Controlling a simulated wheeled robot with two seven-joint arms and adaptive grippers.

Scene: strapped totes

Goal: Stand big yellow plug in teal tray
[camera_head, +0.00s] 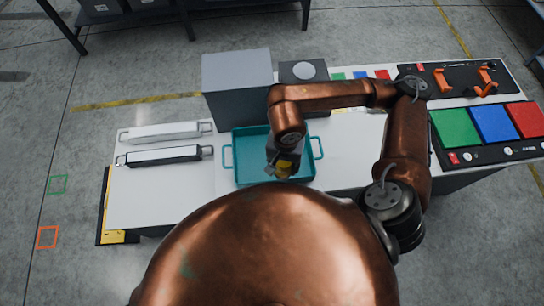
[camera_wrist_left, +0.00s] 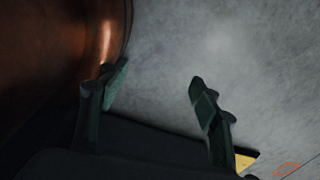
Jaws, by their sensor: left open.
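The teal tray (camera_head: 240,172) lies on the white table, with a handle at each side.
A grey box (camera_head: 237,75) stands behind the tray, beside a darker box with a round pale top (camera_head: 304,71). White and black handled bars (camera_head: 165,156) lie left. Green, blue and red pads (camera_head: 490,123) and orange fixtures (camera_head: 463,78) are right. Bare tabletop lies right of the tray.

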